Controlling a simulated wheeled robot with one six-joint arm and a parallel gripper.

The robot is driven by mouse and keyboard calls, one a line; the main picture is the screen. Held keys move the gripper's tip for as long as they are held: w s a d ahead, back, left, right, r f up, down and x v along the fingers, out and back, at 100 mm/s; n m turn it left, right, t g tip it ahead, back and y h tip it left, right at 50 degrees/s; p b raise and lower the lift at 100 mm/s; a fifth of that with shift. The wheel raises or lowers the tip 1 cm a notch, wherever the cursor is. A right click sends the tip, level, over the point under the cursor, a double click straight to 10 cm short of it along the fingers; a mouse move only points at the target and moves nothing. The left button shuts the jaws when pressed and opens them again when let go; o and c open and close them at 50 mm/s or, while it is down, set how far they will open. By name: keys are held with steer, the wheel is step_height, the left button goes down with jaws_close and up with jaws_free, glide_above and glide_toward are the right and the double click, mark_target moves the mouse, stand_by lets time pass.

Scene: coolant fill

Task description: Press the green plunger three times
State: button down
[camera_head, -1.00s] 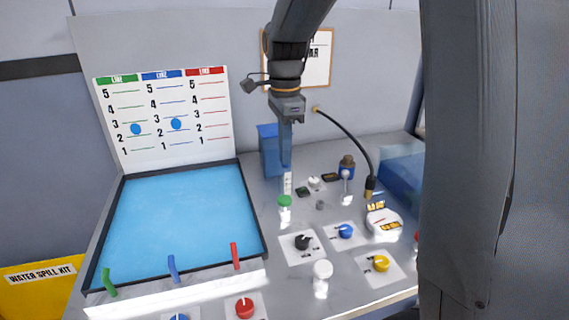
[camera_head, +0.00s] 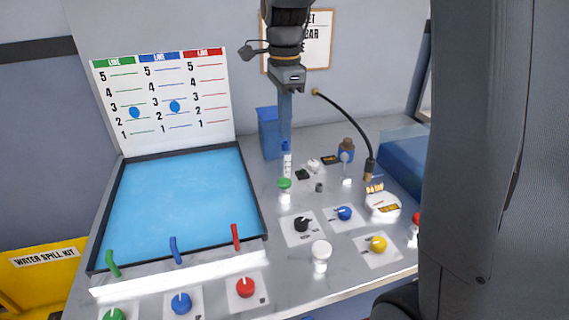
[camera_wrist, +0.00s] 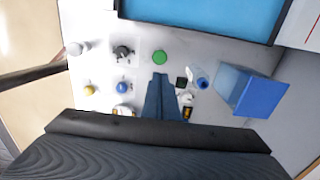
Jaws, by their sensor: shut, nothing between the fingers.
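The green plunger (camera_head: 284,184) is a round green cap on a short white post, standing on the grey counter right of the blue basin. It also shows in the wrist view (camera_wrist: 159,57), just past my fingertips. My gripper (camera_head: 285,143) is shut and empty, with its blue fingers pointing down. In the head view its tips are above the plunger's cap in the picture, with a visible gap. In the wrist view the fingertips (camera_wrist: 160,77) appear close to the cap, apart from it.
Close by stand a blue-capped clear vial (camera_wrist: 200,78), a blue bin (camera_head: 269,133), a black knob (camera_head: 302,224), a blue knob (camera_head: 344,213) and a white post (camera_head: 320,252). A black hose (camera_head: 345,130) arches at right. The basin (camera_head: 182,205) lies left.

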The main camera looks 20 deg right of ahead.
mark_target(285, 181)
steer(key=shift+f, duration=0.1)
step_height(285, 181, down, 14)
steer(key=p, duration=0.4)
steer(key=shift+s, duration=0.1)
step_height(285, 181, down, 3)
steer(key=shift+r+b, duration=0.1)
steer(key=shift+b, duration=0.4)
